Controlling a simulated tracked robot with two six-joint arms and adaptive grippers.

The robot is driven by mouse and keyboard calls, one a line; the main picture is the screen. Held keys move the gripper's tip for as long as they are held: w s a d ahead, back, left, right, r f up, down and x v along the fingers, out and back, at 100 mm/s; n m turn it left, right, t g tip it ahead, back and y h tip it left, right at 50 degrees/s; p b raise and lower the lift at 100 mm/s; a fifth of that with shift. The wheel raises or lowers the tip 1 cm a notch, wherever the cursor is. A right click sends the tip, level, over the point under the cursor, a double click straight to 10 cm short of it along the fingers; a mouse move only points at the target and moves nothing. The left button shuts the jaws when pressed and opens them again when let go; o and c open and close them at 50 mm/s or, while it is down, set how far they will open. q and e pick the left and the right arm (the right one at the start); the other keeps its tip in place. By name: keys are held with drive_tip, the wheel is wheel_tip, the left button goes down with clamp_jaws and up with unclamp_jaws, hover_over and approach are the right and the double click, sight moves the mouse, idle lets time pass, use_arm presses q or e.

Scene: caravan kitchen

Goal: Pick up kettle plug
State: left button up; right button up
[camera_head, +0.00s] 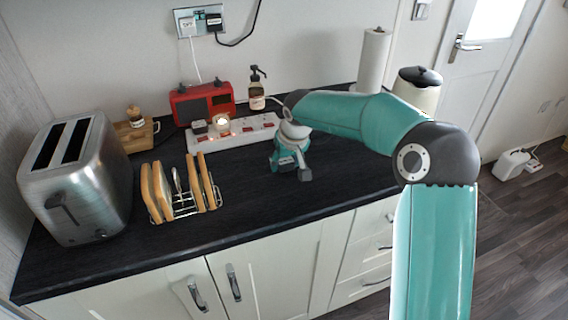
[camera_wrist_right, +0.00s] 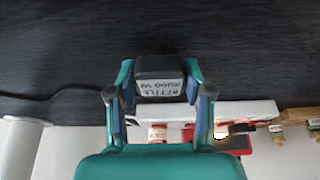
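The kettle plug (camera_wrist_right: 160,78) is a dark block with a pale label reading "KETTLE" in the right wrist view, where the label appears upside down. My right gripper (camera_wrist_right: 160,72) has one finger on each side of it, and the pads appear to touch its sides. In the head view my right gripper (camera_head: 290,165) points down, low over the dark worktop, in front of the white power strip (camera_head: 245,131). The plug is hard to make out there. Its height over the worktop cannot be told. My left gripper is not in view.
A red radio (camera_head: 203,101), a soap bottle (camera_head: 257,94) and a paper roll (camera_head: 373,60) stand behind. A toast rack (camera_head: 182,205) and steel toaster (camera_head: 75,180) are left. A black-lidded cream vessel (camera_head: 418,92) is right. The front worktop is clear.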

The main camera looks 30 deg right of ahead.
drive_tip(key=c, duration=0.5)
drive_tip(key=shift+o, duration=0.2)
drive_tip(key=shift+r, duration=0.15)
